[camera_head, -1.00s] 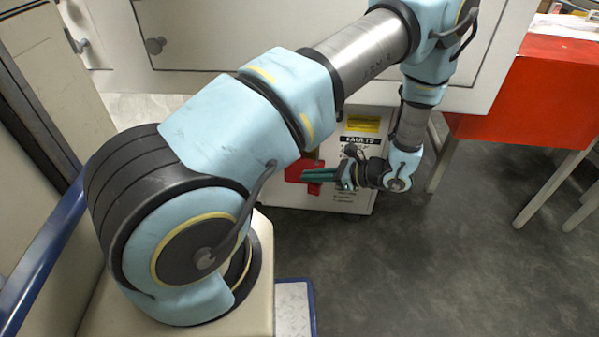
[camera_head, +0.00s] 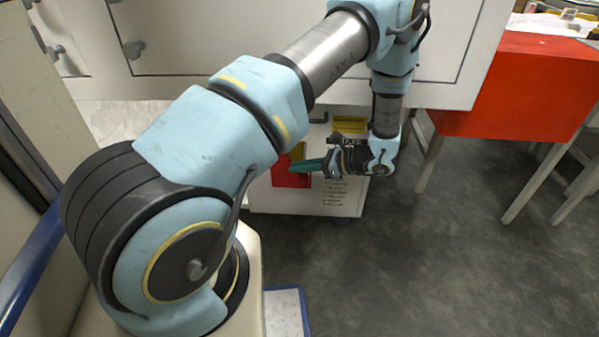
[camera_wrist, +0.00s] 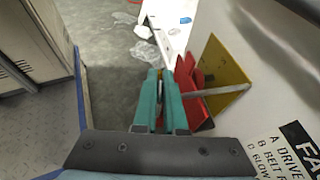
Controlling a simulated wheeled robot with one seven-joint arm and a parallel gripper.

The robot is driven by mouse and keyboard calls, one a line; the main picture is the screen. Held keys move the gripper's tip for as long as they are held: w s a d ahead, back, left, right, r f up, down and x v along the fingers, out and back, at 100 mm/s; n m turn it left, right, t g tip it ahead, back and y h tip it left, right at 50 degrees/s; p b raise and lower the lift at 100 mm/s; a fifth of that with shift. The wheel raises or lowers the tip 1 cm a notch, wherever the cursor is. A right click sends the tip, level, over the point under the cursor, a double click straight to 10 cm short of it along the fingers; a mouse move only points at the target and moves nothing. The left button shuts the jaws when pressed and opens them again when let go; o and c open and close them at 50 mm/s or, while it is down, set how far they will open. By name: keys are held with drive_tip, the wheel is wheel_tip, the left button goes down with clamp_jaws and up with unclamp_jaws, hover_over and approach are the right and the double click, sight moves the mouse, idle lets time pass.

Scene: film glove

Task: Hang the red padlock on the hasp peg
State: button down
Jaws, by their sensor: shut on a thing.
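The red padlock (camera_wrist: 192,85) shows in the wrist view as a red shape against the right finger. My gripper (camera_wrist: 159,85) has its two teal fingers close together, shut on the padlock; the grasp itself is mostly hidden. A pale grey peg (camera_wrist: 228,89) sticks out from a yellow plate (camera_wrist: 228,62) on the white cabinet and crosses in front of the red shape. I cannot tell whether the peg passes through the padlock. In the head view my gripper (camera_head: 300,166) points left across the red padlock (camera_head: 290,181) at the cabinet front.
The white cabinet (camera_head: 270,200) carries a printed label, also in the wrist view (camera_wrist: 290,150). A large white panel (camera_head: 200,50) stands above it. A red table (camera_head: 530,90) is at right. Clear wrappings (camera_wrist: 145,50) lie on the floor. The floor right of the cabinet is free.

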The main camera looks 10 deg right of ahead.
drive_tip(key=shift+w+d+f+b, duration=0.15)
drive_tip(key=shift+w+b, duration=0.15)
drive_tip(key=shift+w, duration=0.4)
drive_tip(key=shift+w+d+f+b, duration=0.15)
drive_tip(key=shift+w+f+b, duration=0.1)
drive_tip(key=shift+w, duration=0.45)
drive_tip(key=shift+w+d+f+b, duration=0.15)
drive_tip(key=shift+w+b, duration=0.15)
drive_tip(key=shift+w, duration=0.4)
drive_tip(key=shift+f, duration=0.15)
